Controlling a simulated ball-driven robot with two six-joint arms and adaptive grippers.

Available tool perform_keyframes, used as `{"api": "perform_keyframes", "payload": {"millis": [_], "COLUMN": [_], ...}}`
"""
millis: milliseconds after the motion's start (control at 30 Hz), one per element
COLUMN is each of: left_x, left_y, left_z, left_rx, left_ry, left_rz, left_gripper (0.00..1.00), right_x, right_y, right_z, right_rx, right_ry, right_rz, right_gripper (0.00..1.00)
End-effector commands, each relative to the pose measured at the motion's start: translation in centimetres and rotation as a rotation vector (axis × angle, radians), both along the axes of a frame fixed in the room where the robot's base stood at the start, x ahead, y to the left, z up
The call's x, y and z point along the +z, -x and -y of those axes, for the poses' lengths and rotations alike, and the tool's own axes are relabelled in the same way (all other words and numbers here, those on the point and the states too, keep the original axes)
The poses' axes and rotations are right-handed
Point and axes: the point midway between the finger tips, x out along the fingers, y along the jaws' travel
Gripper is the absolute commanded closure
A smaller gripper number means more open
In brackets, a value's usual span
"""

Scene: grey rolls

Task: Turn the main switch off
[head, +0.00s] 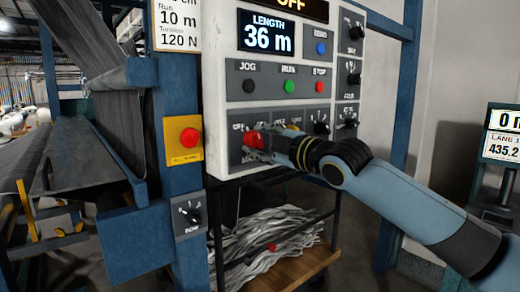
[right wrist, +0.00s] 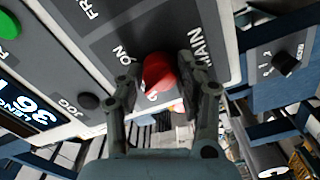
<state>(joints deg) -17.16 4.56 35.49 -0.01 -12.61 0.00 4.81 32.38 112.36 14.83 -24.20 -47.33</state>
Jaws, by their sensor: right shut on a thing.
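The main switch is a red rotary knob (head: 252,140) at the lower left of the white control panel (head: 218,100). It also shows in the right wrist view (right wrist: 157,72), beside the words "ON" and "MAIN". My right gripper (head: 258,148) is at the knob, with its arm coming in from the right. In the right wrist view my right gripper (right wrist: 160,82) has one finger on each side of the knob and is shut on it. The fingers hide part of the knob and its markings, so its exact setting cannot be told. My left gripper is not in view.
Black, green and red buttons (head: 289,87) sit above the switch under a "36 m" display (head: 267,35). Several black knobs (head: 351,65) line the panel's right side. A red emergency button (head: 189,138) on yellow stands left. Below are a black knob (head: 193,215) and a shelf of grey strips (head: 270,235).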

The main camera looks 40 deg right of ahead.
Motion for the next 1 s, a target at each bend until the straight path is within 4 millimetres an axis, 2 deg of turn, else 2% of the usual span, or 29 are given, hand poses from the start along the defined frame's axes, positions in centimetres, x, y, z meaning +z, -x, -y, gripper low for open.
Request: {"api": "perform_keyframes", "payload": {"millis": [200,500,1000], "left_x": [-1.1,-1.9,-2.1], "left_y": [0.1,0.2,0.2], "left_z": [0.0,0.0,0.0], "left_rx": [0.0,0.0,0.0], "left_ry": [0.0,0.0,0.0], "left_rz": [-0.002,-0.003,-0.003], "left_gripper": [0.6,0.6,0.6], "right_x": [-0.3,-0.2,-0.2], "right_y": [0.0,0.0,0.0], "right_z": [0.0,0.0,0.0], "right_rx": [-0.001,0.0,0.0], "right_ry": [0.181,0.354,0.43], "right_rz": [0.011,0.023,0.028], "right_gripper": [0.96,0.96,0.96]}}
